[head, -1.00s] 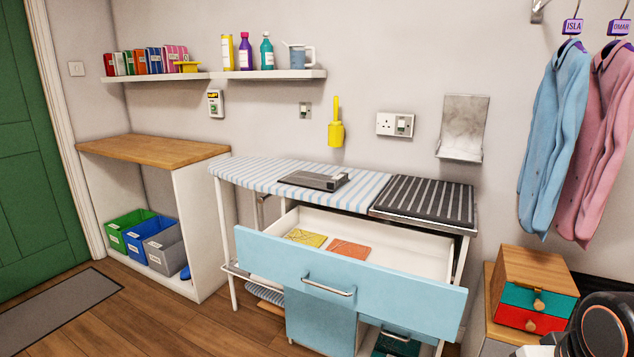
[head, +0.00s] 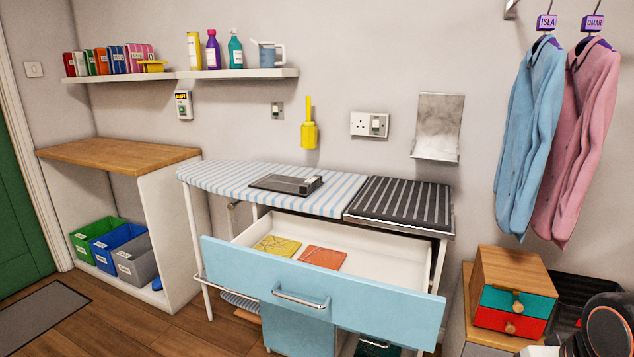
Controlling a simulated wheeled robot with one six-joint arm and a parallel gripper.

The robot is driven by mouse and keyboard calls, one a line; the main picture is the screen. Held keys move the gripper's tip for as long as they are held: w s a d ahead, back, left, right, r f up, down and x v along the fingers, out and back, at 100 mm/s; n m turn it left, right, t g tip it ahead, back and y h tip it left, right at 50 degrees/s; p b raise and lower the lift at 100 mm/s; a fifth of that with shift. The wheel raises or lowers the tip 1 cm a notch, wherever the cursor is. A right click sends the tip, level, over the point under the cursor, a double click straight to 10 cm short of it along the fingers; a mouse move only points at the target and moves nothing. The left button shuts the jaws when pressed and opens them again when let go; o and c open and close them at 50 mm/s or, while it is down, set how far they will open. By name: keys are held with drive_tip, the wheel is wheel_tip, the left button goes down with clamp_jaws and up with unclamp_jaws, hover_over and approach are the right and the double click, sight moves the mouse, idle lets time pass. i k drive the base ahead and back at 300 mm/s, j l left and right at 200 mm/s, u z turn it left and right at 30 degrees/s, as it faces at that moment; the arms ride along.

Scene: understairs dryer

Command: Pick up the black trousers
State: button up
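No black trousers can be made out for certain. A flat dark grey-black item (head: 284,183) with a paler block at its right end lies on the blue-and-white striped ironing board (head: 230,180); I cannot tell whether it is folded cloth. My gripper is not in view; only a dark round part of my arm shows at the bottom right corner.
A light blue drawer (head: 320,280) stands open below the board, holding a yellow cloth (head: 278,246) and an orange cloth (head: 322,257). A small wooden drawer unit (head: 515,262) and a black basket (head: 575,290) are at right. Blue and pink shirts hang above.

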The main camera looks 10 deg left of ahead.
sight(284, 184)
drive_tip(key=i+z, duration=0.65)
drive_tip(key=z, duration=0.2)
drive_tip(key=i+j+z, duration=0.15)
drive_tip(key=i+z, duration=0.25)
drive_tip(key=k+j+z, duration=0.15)
drive_tip(key=j+z, duration=0.3)
drive_tip(key=k+j+z, duration=0.2)
drive_tip(key=z, duration=0.3)
drive_tip(key=k+j+z, duration=0.25)
drive_tip(key=k+j, duration=0.2)
drive_tip(key=k, duration=0.15)
